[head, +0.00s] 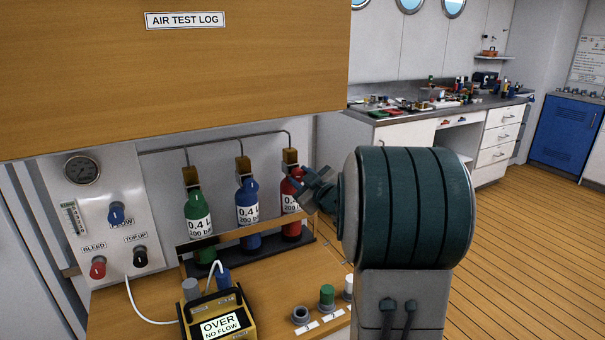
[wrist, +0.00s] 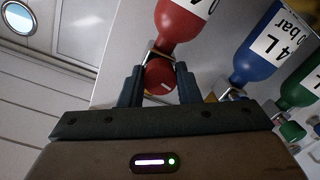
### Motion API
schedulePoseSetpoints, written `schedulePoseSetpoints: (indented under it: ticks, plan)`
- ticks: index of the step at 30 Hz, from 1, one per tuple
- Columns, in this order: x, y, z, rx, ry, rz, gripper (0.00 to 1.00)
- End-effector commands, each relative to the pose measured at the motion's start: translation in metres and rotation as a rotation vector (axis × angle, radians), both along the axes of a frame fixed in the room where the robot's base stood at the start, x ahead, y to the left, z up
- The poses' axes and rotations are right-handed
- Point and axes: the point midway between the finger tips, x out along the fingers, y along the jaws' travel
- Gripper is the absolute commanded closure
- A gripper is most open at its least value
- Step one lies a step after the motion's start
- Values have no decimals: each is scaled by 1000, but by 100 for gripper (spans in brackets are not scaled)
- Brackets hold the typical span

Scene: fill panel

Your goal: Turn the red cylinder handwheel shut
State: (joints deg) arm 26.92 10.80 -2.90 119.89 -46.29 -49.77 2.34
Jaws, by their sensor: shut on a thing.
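The red cylinder (head: 291,229) stands upright at the right end of a row of three in the head view. In the wrist view the red cylinder (wrist: 181,16) appears inverted at the top. Its round red handwheel (wrist: 160,76), with a pale mark on it, sits between the two fingers of my gripper (wrist: 160,84). My gripper (head: 304,189) is shut on the handwheel, one finger on each side. In the head view, my gripper and arm cover the red cylinder's upper right side, and I cannot make out the handwheel there.
A blue cylinder (head: 247,213) and a green cylinder (head: 198,215) stand to the left in the same rack, with pipes above. A wooden panel (head: 180,70) overhangs them. A gauge panel (head: 108,215) is at left. A yellow box (head: 238,315) and small caps (head: 327,295) occupy the bench.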

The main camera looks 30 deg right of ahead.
Motion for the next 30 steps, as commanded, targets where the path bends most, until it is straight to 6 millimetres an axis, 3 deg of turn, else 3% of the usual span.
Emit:
schedulePoseSetpoints:
  ticks: [30]
  plan:
    - [0, 1, 0, 961, 37, -3, 93]
